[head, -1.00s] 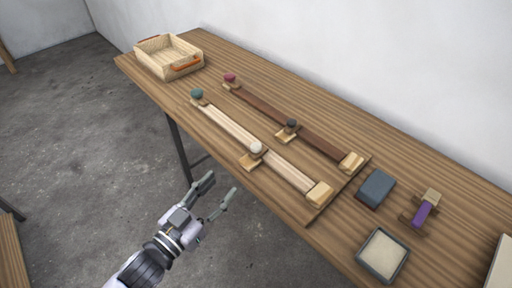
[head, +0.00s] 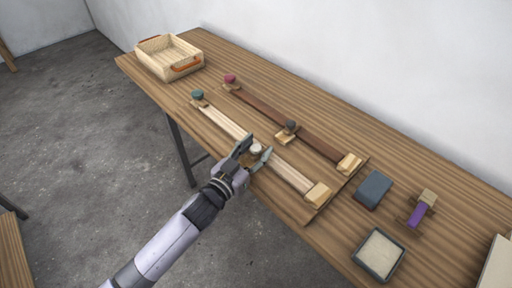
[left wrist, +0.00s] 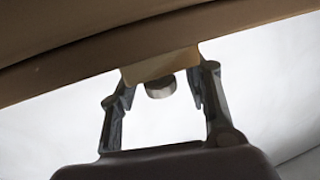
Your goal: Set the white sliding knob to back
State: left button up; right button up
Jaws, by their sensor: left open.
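The white knob (head: 256,149) sits on a small wooden slider partway along the pale rail (head: 292,178), the nearer of two rails on the table. My left gripper (head: 257,157) is open at the knob, with one finger on either side of it; I cannot tell whether either finger touches it. In the left wrist view the knob (left wrist: 160,88) shows between the two open fingers (left wrist: 155,85), below a wooden block. The gripper partly hides the slider in the head view. My right gripper is not in view.
A teal knob (head: 197,95) stands at the pale rail's far end. The dark rail (head: 262,106) behind carries a dark knob (head: 291,126) and has a red knob (head: 229,79) at its far end. A basket (head: 170,57), blue box (head: 374,188) and tray (head: 380,254) stand clear of the rails.

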pick_arm(q)
grip_shut()
dwell(0.7)
